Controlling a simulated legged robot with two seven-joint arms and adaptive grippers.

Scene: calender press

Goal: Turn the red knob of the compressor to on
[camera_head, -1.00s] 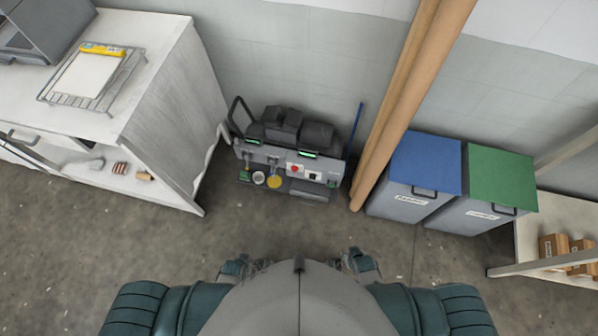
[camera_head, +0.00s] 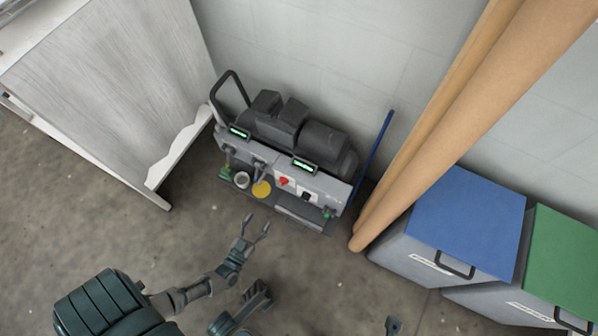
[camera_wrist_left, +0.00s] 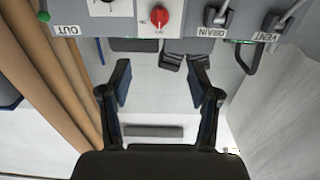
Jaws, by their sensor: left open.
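The compressor (camera_head: 300,180) is a grey and black machine on the floor against the wall. Its red knob (camera_head: 283,181) is on the front panel, right of a yellow round part (camera_head: 262,189). In the left wrist view the red knob (camera_wrist_left: 159,16) is near the top edge, on a white plate on the upside-down panel. My left gripper (camera_head: 257,224) is open and empty, in front of the compressor and apart from it. Its two fingers (camera_wrist_left: 162,78) show spread in the left wrist view, with the knob beyond and above their gap. My right gripper is not clearly seen.
Brown poles (camera_head: 440,120) lean right of the compressor, with a blue-lidded bin (camera_head: 457,220) and a green-lidded bin (camera_head: 570,265) beyond. A white cabinet (camera_head: 120,85) stands left. A black handle (camera_head: 228,90) rises at the compressor's left end. Floor is clear before it.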

